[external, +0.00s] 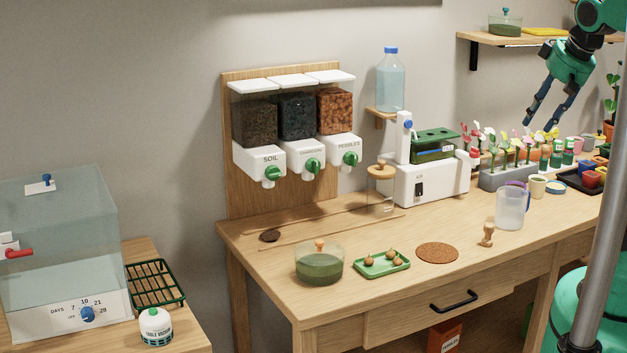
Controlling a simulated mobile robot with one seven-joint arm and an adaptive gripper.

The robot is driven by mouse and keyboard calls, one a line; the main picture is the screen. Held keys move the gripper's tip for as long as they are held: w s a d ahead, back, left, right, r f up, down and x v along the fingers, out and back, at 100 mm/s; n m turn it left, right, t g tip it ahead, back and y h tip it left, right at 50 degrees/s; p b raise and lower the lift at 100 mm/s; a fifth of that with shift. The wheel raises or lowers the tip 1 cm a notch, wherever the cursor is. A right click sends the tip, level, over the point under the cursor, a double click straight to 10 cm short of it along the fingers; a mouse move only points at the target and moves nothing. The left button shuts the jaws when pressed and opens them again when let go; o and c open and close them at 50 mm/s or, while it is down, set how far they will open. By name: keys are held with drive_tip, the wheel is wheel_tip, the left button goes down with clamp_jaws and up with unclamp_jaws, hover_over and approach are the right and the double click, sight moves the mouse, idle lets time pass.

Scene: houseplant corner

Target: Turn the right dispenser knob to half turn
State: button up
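Three dispensers hang on a wooden board above the bench, labelled soil, a middle one too small to read, and pebbles. The right dispenser (335,108) holds reddish-brown pebbles and has a white front. Its green knob (350,159) sits on that front; its exact angle is hard to tell. The middle knob (312,166) and the left knob (272,174) are green too. My gripper (547,112) hangs at the upper right, well to the right of the dispensers, over the back of the bench. Its dark fingers are apart and nothing shows between them.
A water bottle (390,82) stands on a small shelf right of the dispensers. A white machine (432,182) with a green top stands below it. A glass bowl (319,266), green tray (381,264) and clear jug (511,207) stand on the bench. The wall left of the dispensers is clear.

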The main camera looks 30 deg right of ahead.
drive_tip(key=shift+o, duration=0.2)
drive_tip(key=w+a+f+t+y, duration=0.1)
drive_tip(key=w+a, duration=0.3)
drive_tip(key=w, duration=0.4)
drive_tip(key=w+a+f+n+t+y+b, duration=0.1)
drive_tip(key=w+a+t, duration=0.1)
drive_tip(key=w+a, duration=0.3)
drive_tip(key=w, duration=0.3)
drive_tip(key=shift+f, duration=0.25)
drive_tip(key=w+a+f+t, duration=0.35)
drive_tip(key=w+a, duration=0.35)
drive_tip(key=w, duration=0.3)
drive_tip(key=w+a+f+t+b, duration=0.25)
drive_tip(key=w+a+f, duration=0.2)
drive_tip(key=f, duration=0.35)
drive_tip(key=m+t+h, duration=0.1)
drive_tip(key=t+h, duration=0.1)
drive_tip(key=t, duration=0.1)
approach(355, 159)
drive_tip(key=s, duration=0.4)
drive_tip(key=shift+s+f, duration=0.15)
drive_tip(key=w+b, duration=0.2)
drive_tip(key=w, duration=1.1)
drive_tip(key=shift+w+b, duration=0.35)
drive_tip(key=shift+w, duration=0.05)
drive_tip(key=c, duration=1.1)
